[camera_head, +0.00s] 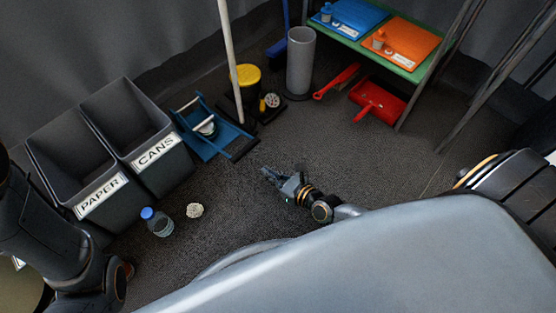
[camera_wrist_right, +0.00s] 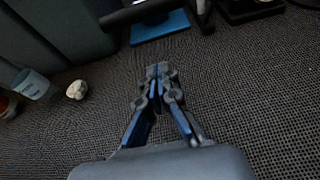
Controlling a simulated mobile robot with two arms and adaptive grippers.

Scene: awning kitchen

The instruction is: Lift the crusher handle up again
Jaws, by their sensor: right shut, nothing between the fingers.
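The blue can crusher (camera_head: 203,145) stands on the floor right of the bins. A light, can-like round thing (camera_head: 207,128) shows inside its frame. Its handle ends in a dark crossbar grip (camera_head: 244,150), low at the front right. In the right wrist view the dark grip (camera_wrist_right: 135,14) crosses the top, with blue crusher parts (camera_wrist_right: 160,27) behind it. My right gripper (camera_head: 265,172) is shut and empty, in front of the grip and apart from it; its closed fingertips show in the wrist view (camera_wrist_right: 158,70). My left arm shows at the left edge, but its gripper does not.
Bins marked PAPER (camera_head: 101,195) and CANS (camera_head: 156,150) stand left. A bottle (camera_head: 157,222) and crumpled paper ball (camera_head: 194,210) lie in front. A pole (camera_head: 231,60), yellow-lidded container (camera_head: 245,76) and grey cylinder (camera_head: 300,62) stand behind. Floor right of my gripper is clear.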

